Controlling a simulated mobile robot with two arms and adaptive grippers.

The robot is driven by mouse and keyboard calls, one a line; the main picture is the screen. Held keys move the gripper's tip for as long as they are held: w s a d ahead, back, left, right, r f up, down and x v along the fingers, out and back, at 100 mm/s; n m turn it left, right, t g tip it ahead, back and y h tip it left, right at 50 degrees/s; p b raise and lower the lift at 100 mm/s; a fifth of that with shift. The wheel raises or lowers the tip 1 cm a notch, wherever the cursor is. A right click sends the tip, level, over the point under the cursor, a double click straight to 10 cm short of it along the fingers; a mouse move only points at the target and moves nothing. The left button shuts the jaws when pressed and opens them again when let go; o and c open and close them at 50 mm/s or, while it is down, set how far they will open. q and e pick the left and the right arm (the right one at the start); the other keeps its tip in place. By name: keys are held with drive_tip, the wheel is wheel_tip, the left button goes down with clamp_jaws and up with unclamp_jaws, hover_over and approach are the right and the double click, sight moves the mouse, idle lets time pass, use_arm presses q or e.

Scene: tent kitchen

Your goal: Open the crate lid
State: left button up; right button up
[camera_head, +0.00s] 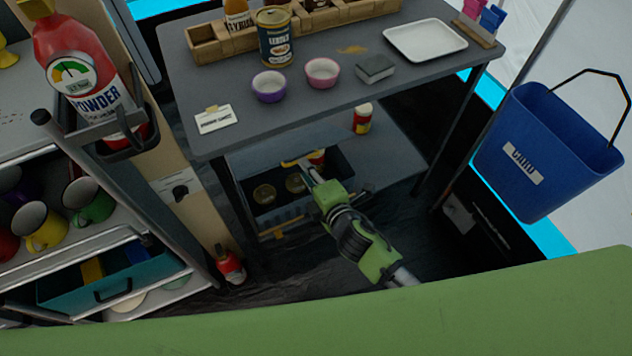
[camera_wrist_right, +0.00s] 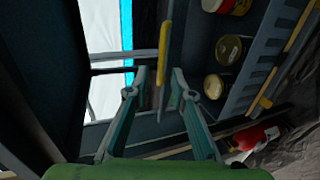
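The dark crate (camera_head: 297,208) stands on the low shelf under the grey table, and several cans show inside it. Its lid (camera_head: 262,150) is raised at the back, so the inside is in view. A yellow handle (camera_head: 304,159) is on the lid's edge. My right gripper (camera_head: 309,175) reaches in at this edge. In the wrist view the lid's handle (camera_wrist_right: 162,52) is just beyond the fingertips (camera_wrist_right: 162,76). The fingers are apart, with the lid's edge between them; a firm hold does not show. My left gripper is in neither view.
The table (camera_head: 330,105) above carries bowls, a tin, a tray and a wooden rack. Its legs flank the crate. A red bottle (camera_head: 230,267) stands on the floor at left. A blue bin (camera_head: 545,150) hangs at right, and a mug shelf stands at left.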

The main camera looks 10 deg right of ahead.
drive_tip(key=v, duration=0.6)
drive_tip(key=shift+c, duration=0.3)
